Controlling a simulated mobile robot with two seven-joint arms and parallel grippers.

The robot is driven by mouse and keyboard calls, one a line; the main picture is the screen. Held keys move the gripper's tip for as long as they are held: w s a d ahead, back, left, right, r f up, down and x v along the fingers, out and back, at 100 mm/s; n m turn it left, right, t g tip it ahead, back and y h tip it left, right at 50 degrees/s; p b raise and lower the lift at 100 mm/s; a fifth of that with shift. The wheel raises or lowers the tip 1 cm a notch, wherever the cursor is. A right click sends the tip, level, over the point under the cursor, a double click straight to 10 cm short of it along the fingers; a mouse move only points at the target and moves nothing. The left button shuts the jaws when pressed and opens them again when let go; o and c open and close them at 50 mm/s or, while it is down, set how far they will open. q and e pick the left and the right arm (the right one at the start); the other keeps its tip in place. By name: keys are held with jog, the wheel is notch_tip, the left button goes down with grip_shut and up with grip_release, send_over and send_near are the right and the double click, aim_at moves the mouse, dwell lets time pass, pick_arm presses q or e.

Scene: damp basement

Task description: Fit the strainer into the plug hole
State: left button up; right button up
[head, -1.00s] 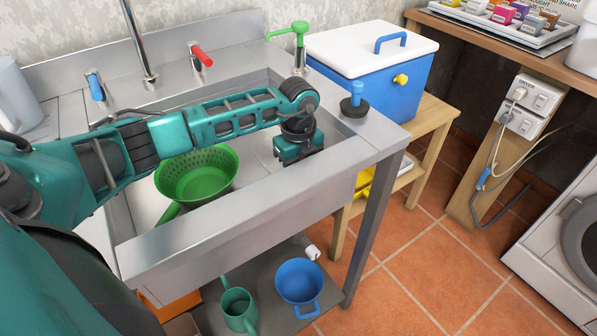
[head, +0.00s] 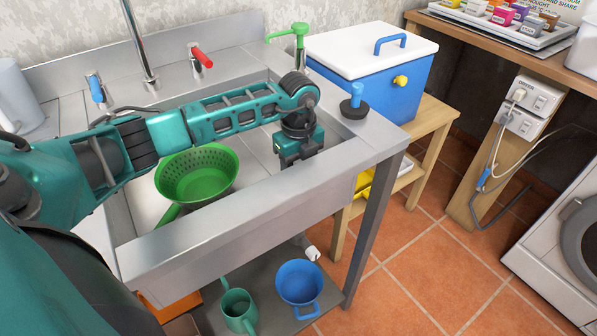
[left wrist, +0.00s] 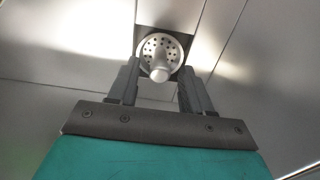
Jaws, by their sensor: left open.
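The strainer (left wrist: 161,56) is a round, perforated metal disc with a pale knob, seen in the left wrist view on the sink floor. It lies between and just beyond the fingertips of my left gripper (left wrist: 160,78), which is open, with room on each side of the knob. A dark patch shows round the disc; I cannot tell whether it sits in the plug hole. In the head view my left gripper (head: 292,163) points down inside the steel sink (head: 255,150), at its right end, and hides the strainer. My right gripper is not in view.
A green colander (head: 197,175) stands in the sink, left of my gripper. A black-based stopper with a blue handle (head: 355,101) stands on the right rim. A tap (head: 140,45) and a green soap pump (head: 299,48) are behind. The sink's front wall (head: 240,208) is close.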

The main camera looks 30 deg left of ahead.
pick_arm(q)
notch_tip(320, 180, up, 11)
jog(key=p, duration=0.1)
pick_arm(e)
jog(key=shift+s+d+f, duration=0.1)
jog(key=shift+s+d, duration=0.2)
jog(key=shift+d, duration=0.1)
pick_arm(q)
jog(key=shift+f, duration=0.1)
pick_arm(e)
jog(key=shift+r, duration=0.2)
